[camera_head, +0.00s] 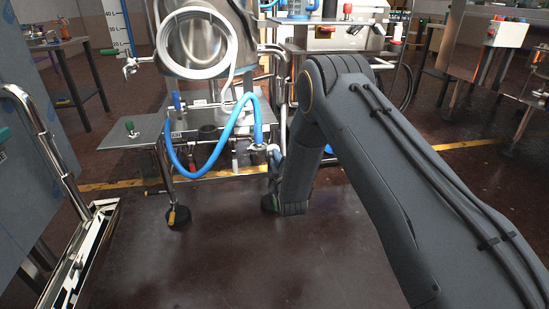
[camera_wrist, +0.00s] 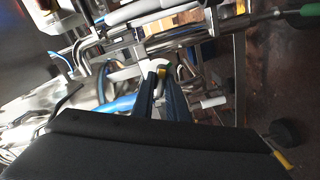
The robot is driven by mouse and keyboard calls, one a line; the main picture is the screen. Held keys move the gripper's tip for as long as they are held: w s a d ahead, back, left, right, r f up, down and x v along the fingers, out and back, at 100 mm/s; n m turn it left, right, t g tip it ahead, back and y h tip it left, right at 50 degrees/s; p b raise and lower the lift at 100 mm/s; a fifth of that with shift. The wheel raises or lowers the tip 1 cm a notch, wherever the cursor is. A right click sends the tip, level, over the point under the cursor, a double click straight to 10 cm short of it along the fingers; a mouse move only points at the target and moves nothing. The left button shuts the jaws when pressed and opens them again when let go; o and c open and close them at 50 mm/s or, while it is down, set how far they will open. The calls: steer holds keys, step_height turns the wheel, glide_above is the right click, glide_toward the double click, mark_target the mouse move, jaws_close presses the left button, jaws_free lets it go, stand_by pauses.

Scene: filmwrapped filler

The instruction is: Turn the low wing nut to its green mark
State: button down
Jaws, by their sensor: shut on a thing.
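My gripper (camera_wrist: 157,82) shows in the wrist view as two dark fingers close together. It is shut on a small part among the pipes of the machine frame, at the place of the low wing nut. A small yellow piece (camera_wrist: 163,72) shows at the fingertips. The nut's outline is mostly hidden by the fingers, and I cannot make out its green mark.
A coiled white hose (camera_head: 195,42) hangs on the steel vessel above. A steel-railed cart (camera_head: 75,260) is at the left. The floor (camera_head: 210,265) in front is clear.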

steer(key=shift+m+p, duration=1.35)
steer(key=shift+m, duration=1.95)
steer(key=shift+f, duration=0.1)
steer(key=c, duration=1.7)
jaws_free()
steer(key=shift+c, duration=0.2)
steer(key=p+v, duration=0.2)
steer(key=v, duration=0.6)
